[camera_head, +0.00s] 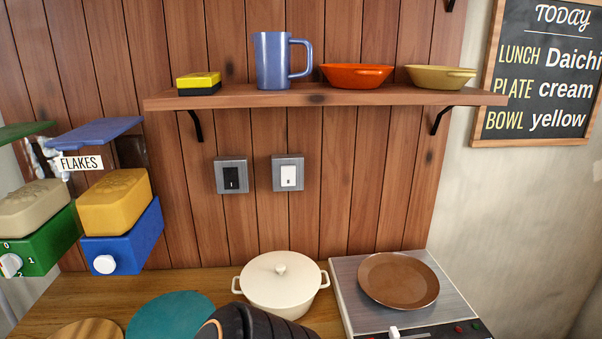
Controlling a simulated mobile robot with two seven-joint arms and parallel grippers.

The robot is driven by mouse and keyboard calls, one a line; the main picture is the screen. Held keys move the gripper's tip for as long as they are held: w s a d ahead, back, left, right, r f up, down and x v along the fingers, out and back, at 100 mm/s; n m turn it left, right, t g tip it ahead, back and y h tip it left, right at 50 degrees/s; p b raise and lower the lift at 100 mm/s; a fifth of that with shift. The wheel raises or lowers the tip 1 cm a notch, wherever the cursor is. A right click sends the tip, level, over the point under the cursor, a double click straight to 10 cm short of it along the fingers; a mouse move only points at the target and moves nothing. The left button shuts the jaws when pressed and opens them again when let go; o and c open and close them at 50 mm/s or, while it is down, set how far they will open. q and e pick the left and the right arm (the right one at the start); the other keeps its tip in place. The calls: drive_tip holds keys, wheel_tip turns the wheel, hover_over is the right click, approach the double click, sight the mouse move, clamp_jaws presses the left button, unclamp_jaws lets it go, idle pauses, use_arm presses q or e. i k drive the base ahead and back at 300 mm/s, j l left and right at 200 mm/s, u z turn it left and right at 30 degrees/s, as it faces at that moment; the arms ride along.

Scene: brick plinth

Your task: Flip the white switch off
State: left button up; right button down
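The white switch (288,176) is on a grey metal plate on the wooden plank wall, below the shelf and right of a black switch (231,178) on a similar plate. The white switch has a small dark mark low on its face. I cannot tell for sure from this angle which way its rocker is tilted. Nothing covers it or touches it. Neither of my grippers shows. A dark ribbed shape at the bottom edge, perhaps part of my arm, shows no fingers.
A shelf (330,98) above holds a blue jug (272,62), a sponge (198,84) and two bowls. Below stand a white lidded pot (281,285) and a hob (345,290) with a brown plate (398,280). Dispensers (122,235) stick out at left. Space before the switches is clear.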

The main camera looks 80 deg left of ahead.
sight(288, 172)
drive_tip(key=u, duration=2.6)
